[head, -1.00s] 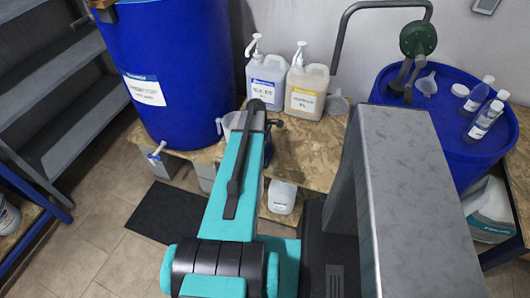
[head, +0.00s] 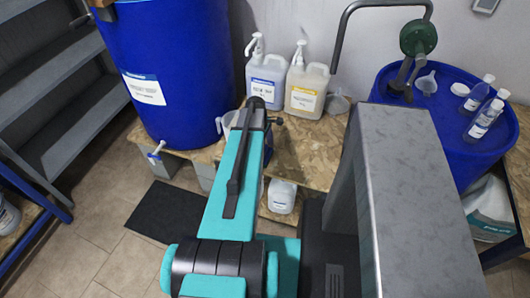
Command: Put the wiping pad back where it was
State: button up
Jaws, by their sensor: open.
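I cannot make out the wiping pad in the head view. My arm reaches forward over the wooden shelf (head: 312,150), and its far end covers part of the board. My gripper's fingers do not show; they are hidden beyond the end of the arm. Whether anything lies under or behind the arm's end cannot be seen.
A big blue drum (head: 180,70) with a tap stands at left. Two pump bottles, one bluish (head: 265,82) and one cream (head: 305,90), stand at the back. Another blue drum (head: 440,130) at right carries small bottles (head: 484,120). A dark mat (head: 165,212) lies on the floor.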

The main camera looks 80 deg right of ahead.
notch_tip(320, 180, up, 11)
jog(key=w+b, duration=0.1)
jog(key=b, duration=0.1)
jog(key=shift+w+d, duration=0.2)
jog(key=shift+w, duration=0.15)
jog(key=shift+r, duration=0.1)
dwell(1.0)
